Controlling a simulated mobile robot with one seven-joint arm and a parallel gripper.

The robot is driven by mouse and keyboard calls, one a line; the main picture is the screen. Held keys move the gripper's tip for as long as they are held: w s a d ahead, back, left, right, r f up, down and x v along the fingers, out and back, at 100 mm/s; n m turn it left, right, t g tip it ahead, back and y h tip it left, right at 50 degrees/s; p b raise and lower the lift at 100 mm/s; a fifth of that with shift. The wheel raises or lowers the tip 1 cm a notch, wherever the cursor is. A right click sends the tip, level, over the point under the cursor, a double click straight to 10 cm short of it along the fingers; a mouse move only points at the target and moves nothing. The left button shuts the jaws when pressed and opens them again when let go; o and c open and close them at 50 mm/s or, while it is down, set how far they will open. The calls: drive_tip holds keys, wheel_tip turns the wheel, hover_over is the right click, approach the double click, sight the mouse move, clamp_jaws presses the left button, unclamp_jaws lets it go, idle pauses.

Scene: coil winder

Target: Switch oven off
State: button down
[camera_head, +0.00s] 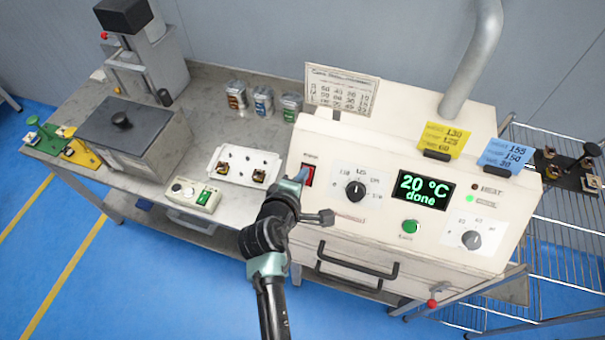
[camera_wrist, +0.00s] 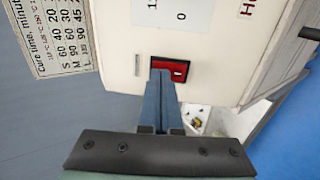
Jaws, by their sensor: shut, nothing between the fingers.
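The oven (camera_head: 350,221) is a cream cabinet with a sloped control panel and dark drawer handles. Its red power switch (camera_head: 308,175) is at the panel's left end; it also shows in the wrist view (camera_wrist: 179,70). The green display (camera_head: 424,190) reads "20 °C done". A green lamp (camera_head: 469,198) beside the display is lit, and the heat lamp (camera_head: 475,187) is dark. My gripper (camera_head: 301,174) is shut and empty, its tips at the switch. In the wrist view the fingertips (camera_wrist: 161,76) overlap the switch's left part; I cannot tell whether they touch it.
A white tray (camera_head: 223,158) with small parts and a small control box (camera_head: 193,195) lie on the bench left of the oven. Tins (camera_head: 263,103) stand behind. A wire rack (camera_head: 560,235) stands at the right. A pipe (camera_head: 473,60) rises from the oven.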

drive_tip(key=shift+w+d, duration=0.1)
drive_tip(key=shift+w, duration=0.1)
drive_tip(key=shift+s, duration=0.1)
drive_tip(key=shift+r, duration=0.15)
drive_tip(key=shift+r+p, duration=0.6)
drive_tip(key=shift+p, duration=0.15)
drive_tip(key=shift+r, duration=0.1)
